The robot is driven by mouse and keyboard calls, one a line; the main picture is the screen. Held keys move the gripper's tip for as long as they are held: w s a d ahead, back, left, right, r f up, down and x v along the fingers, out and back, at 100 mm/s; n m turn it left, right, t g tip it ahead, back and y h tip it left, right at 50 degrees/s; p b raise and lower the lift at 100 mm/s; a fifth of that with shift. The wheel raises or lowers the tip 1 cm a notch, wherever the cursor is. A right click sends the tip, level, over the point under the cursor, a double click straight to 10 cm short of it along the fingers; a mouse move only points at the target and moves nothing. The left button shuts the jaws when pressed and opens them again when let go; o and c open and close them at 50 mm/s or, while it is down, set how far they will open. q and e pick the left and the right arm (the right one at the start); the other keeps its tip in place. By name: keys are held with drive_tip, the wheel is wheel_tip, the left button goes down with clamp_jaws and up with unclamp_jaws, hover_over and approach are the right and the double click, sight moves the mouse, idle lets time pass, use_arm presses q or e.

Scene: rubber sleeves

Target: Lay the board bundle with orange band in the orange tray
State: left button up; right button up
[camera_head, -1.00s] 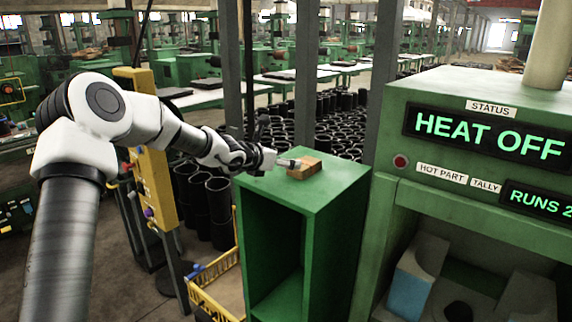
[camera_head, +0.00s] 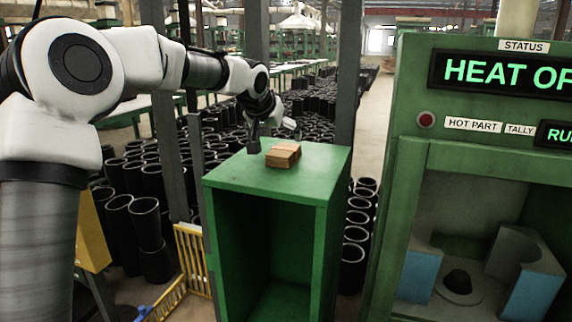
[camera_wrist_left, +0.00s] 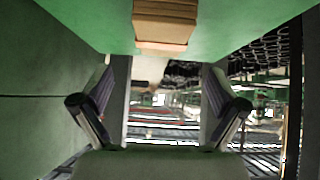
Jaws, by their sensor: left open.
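A small brown bundle of boards (camera_head: 283,155) lies on top of the green cabinet (camera_head: 235,178). In the left wrist view the open fingers (camera_wrist_left: 160,100) show at either side, and the bundle (camera_wrist_left: 165,24) is at the top edge, beyond the fingers. I see no orange tray in these views. My right gripper is not in view.
A green machine (camera_head: 405,190) with a lit status panel stands right of the cabinet. Several black rubber sleeves (camera_head: 145,220) stand on the floor behind and left. A yellow crate (camera_head: 190,250) is low on the left. The cabinet top around the bundle is clear.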

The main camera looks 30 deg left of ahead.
sight(284, 149)
use_arm(q)
drive_tip(key=shift+a, duration=0.5)
drive_tip(key=w+f+p, duration=0.1)
drive_tip(key=w+d+f+p, duration=0.1)
drive_tip(key=shift+w+f, duration=0.2)
drive_tip(key=shift+w, duration=0.2)
drive_tip(key=x, duration=0.2)
drive_tip(key=p+x, duration=0.1)
drive_tip(key=shift+a+f, duration=0.6)
drive_tip(key=shift+d, duration=0.25)
drive_tip(key=c, duration=0.4)
drive_tip(key=shift+d, duration=0.1)
drive_tip(key=c, duration=1)
wheel_tip(284, 149, up, 10)
drive_tip(key=shift+r, duration=0.15)
